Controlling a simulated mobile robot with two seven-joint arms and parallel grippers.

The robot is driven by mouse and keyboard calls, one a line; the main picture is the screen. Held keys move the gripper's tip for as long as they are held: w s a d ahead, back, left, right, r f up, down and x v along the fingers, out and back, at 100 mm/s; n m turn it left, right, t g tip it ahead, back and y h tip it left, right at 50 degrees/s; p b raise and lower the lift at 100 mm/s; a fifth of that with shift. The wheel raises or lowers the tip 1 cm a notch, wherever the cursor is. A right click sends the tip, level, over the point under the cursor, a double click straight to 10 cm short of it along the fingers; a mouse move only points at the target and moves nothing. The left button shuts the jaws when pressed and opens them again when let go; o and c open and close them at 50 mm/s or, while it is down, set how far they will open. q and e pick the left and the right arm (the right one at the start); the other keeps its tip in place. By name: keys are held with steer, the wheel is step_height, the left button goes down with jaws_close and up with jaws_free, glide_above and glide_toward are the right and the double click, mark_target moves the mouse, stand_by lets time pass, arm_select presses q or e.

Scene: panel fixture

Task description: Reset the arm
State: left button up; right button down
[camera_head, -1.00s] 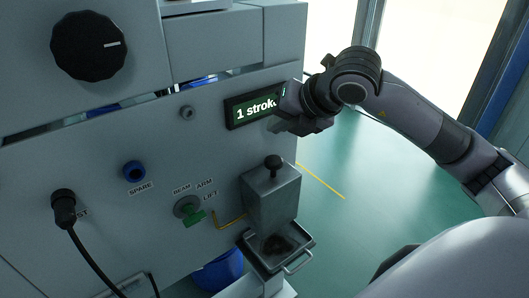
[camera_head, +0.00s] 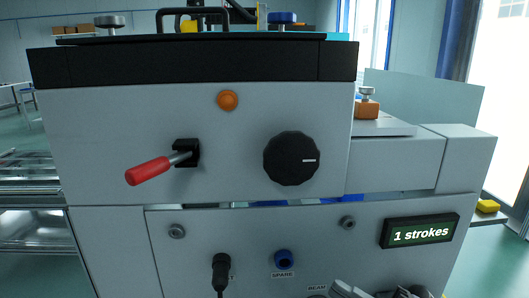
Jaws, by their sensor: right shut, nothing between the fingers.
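A red-handled lever (camera_head: 148,171) sticks out of a black mount on the left of the grey panel (camera_head: 110,140), its handle pointing left and slightly down. A black dial (camera_head: 291,158) with a white mark pointing right sits right of it. A small display (camera_head: 420,231) at the lower right reads "1 strokes". The top of the "BEAM" label shows at the bottom edge; the green-handled selector is out of view. My right gripper (camera_head: 345,289) shows only in part at the bottom edge, below the display's left side. It is shut and empty. My left gripper is out of view.
An orange button (camera_head: 227,100) sits high on the panel. An orange block (camera_head: 367,109) with a metal knob stands on the right ledge. Space in front of the upper panel is clear.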

steer(key=s+d+f+m+t+h+p, duration=0.1)
steer(key=d+f+m+t+h, duration=0.25)
steer(key=f+m+h, duration=0.45)
steer(key=s+d+f+m+t+h+p, duration=0.1)
steer(key=d+f+m+t+h, duration=0.1)
steer(key=d+f+m+h, duration=0.45)
steer(key=s+a+f+m+g+p, duration=0.1)
steer(key=s+a+f+m+g, duration=0.1)
steer(key=s+f+m+g, duration=0.4)
steer(key=s+f, duration=0.4)
steer(key=f, duration=0.2)
steer(key=shift+a+f, duration=0.2)
steer(key=shift+f, duration=0.2)
steer(key=shift+m+h, duration=0.25)
stand_by(0.9)
